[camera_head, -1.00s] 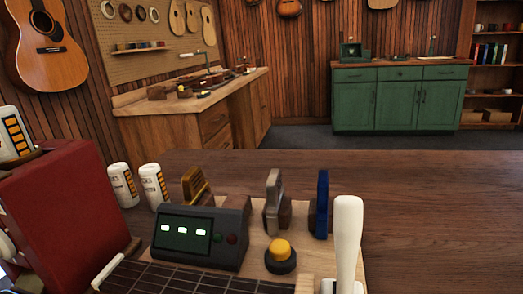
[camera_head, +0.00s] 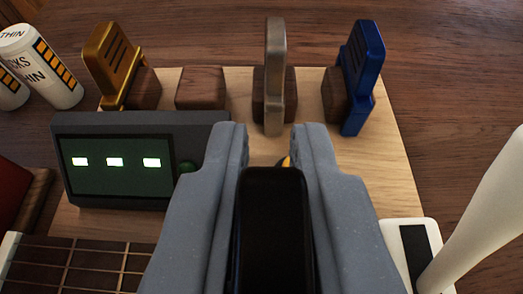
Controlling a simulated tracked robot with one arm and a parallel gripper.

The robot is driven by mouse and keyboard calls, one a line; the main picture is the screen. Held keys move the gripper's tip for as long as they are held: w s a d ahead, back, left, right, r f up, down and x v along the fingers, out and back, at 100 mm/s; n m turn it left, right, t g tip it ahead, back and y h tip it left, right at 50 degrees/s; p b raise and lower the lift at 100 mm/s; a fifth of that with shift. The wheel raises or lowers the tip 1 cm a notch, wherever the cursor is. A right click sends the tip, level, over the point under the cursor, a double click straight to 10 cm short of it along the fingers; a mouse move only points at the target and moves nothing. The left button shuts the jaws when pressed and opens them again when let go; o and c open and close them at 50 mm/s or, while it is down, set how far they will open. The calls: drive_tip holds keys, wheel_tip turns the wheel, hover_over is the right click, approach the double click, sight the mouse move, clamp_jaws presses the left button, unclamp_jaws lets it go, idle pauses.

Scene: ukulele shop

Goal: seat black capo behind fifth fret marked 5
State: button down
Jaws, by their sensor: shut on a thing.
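My gripper (camera_head: 272,150) reaches into the lower middle of the view, its two grey fingers shut on the black capo (camera_head: 270,230). The capo is a dark upright slab between the fingers; its lower part is cut off by the frame edge. The ukulele's fretboard (camera_head: 75,265), dark with pale fret wires, shows at the lower left, to the left of the gripper and apart from the capo. No fret number 5 can be read in this view, and much of the neck is hidden or out of frame.
A pale wooden board (camera_head: 390,185) carries gold (camera_head: 112,60), silver (camera_head: 275,75) and blue (camera_head: 362,75) capos at wooden blocks, plus a bare block (camera_head: 201,88). A display box (camera_head: 115,160) stands left. A white post (camera_head: 480,205) rises right. White canisters (camera_head: 40,65) stand back left.

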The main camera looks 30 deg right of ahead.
sight(267, 243)
drive_tip(key=shift+f+b, duration=1)
drive_tip(key=shift+f, duration=1.35)
drive_tip(key=shift+s, duration=0.1)
drive_tip(key=shift+f, duration=0.45)
drive_tip(key=c, duration=1.7)
unclamp_jaws()
drive_tip(key=shift+a, duration=0.1)
drive_tip(key=shift+v, duration=4.8)
drive_tip(key=shift+s+a+r, duration=0.2)
drive_tip(key=shift+s+a, duration=0.05)
drive_tip(key=shift+s, duration=0.35)
